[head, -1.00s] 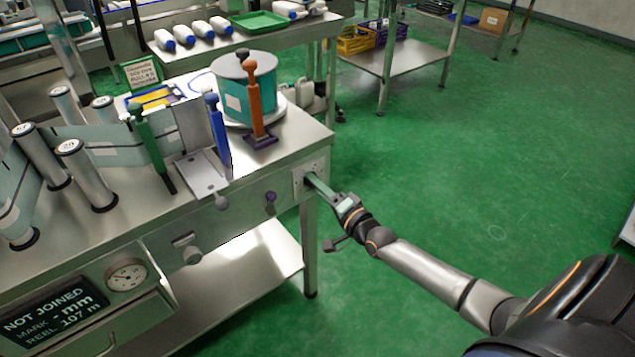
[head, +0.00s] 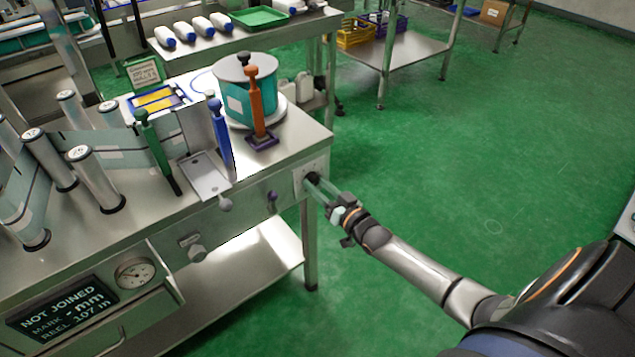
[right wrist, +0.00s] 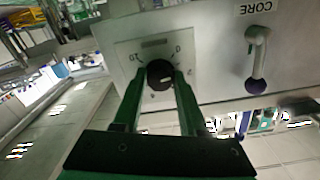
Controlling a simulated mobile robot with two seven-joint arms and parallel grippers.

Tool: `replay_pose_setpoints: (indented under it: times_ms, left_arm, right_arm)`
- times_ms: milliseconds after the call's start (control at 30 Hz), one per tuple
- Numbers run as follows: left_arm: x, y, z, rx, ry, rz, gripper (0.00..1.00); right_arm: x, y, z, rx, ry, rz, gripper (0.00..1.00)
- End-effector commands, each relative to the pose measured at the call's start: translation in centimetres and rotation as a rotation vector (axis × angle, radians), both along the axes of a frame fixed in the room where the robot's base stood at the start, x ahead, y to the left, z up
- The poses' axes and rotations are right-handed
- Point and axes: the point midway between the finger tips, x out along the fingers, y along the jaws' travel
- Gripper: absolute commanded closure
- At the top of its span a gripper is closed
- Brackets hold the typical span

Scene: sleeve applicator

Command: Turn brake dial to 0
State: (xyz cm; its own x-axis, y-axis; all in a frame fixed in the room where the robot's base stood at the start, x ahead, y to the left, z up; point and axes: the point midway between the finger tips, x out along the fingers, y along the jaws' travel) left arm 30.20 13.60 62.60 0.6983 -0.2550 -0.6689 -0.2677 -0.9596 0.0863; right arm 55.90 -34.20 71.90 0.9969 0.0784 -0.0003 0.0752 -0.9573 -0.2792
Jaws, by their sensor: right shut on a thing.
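The brake dial (right wrist: 160,74) is a round black knob on a pale square plate (right wrist: 130,52) with small marks around it, in the right wrist view. In the head view the plate (head: 298,184) is at the right end of the steel machine's front. My right gripper (right wrist: 159,84) has its two green fingers on either side of the knob, shut on it. In the head view the right gripper (head: 316,183) reaches the plate from the lower right, and its fingers largely cover the dial. The dial's pointer setting is too small to read surely. My left gripper is not in view.
A purple-tipped lever (right wrist: 257,70) marked CORE sits beside the dial plate. The machine top holds a teal reel (head: 240,95), orange (head: 256,105) and blue (head: 221,135) handles and steel rollers. A display (head: 62,308) reads NOT JOINED. Green floor to the right is clear.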

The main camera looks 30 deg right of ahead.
Motion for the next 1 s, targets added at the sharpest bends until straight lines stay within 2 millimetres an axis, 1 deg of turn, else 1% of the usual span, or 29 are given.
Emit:
replay_pose_setpoints:
  times_ms: [200, 500, 700, 1000]
  left_arm:
    - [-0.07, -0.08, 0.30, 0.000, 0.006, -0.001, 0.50]
    - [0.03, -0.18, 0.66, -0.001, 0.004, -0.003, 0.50]
    - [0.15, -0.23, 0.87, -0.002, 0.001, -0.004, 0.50]
    - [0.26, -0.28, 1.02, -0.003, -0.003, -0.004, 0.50]
  right_arm:
    - [-0.02, 0.00, 0.04, -0.202, -0.015, -0.001, 1.00]
    - [-0.01, -0.03, -0.01, -0.444, -0.034, 0.000, 1.00]
    - [-0.01, -0.05, -0.02, -0.551, -0.042, 0.000, 1.00]
    - [-0.01, -0.04, -0.05, -0.627, -0.048, 0.000, 1.00]
